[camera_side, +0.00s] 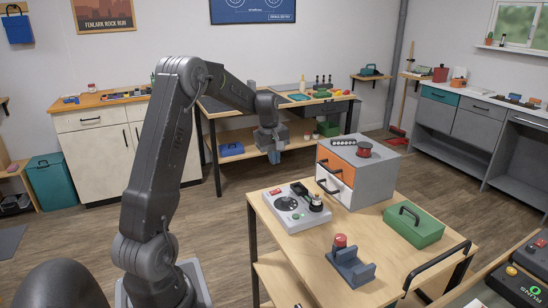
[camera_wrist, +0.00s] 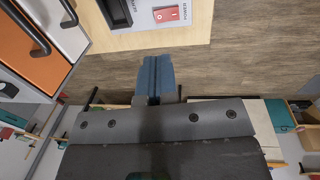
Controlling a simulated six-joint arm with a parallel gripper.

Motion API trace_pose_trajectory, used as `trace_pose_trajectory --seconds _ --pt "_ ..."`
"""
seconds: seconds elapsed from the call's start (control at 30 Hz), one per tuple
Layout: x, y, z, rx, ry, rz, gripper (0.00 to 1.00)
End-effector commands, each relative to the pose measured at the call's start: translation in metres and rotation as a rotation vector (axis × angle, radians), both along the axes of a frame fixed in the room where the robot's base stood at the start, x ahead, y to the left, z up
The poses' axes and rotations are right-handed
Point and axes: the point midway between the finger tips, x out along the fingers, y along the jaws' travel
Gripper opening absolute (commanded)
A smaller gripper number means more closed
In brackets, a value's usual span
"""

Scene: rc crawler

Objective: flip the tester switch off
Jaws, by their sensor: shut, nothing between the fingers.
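The tester (camera_side: 290,222) is a light grey box on the near wooden table in the side view. A red switch (camera_side: 275,192) sits at its far left corner, and a dark part stands on its right side. In the wrist view the red rocker switch (camera_wrist: 166,14) shows at the top edge on a pale panel (camera_wrist: 190,32) with a printed label. I cannot tell which way the rocker is tipped. My gripper (camera_side: 274,157) is above and beyond the table's far edge, apart from the tester. Its blue fingers (camera_wrist: 156,66) are shut and empty, just below the panel in the wrist view.
A green case (camera_side: 413,228) and a blue holder with a red-topped part (camera_side: 350,267) are on the same table. Open floor lies beyond the table.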

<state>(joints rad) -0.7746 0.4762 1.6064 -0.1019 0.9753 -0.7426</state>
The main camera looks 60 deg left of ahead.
Motion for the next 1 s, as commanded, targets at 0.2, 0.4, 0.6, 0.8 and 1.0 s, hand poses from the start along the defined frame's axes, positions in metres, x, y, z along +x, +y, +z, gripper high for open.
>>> trace_pose_trajectory --seconds 0.2,0.4,0.6,0.8,1.0 --pt "0.005 -0.001 -0.048 -0.003 0.003 0.000 0.00" --pt "0.010 -0.001 -0.083 -0.003 0.002 0.000 0.00" --pt "0.012 -0.001 -0.102 -0.001 0.001 0.000 0.00" --pt "0.013 0.000 -0.106 0.000 -0.001 0.000 0.00" --pt "0.013 0.000 -0.106 0.000 0.000 0.000 0.00"
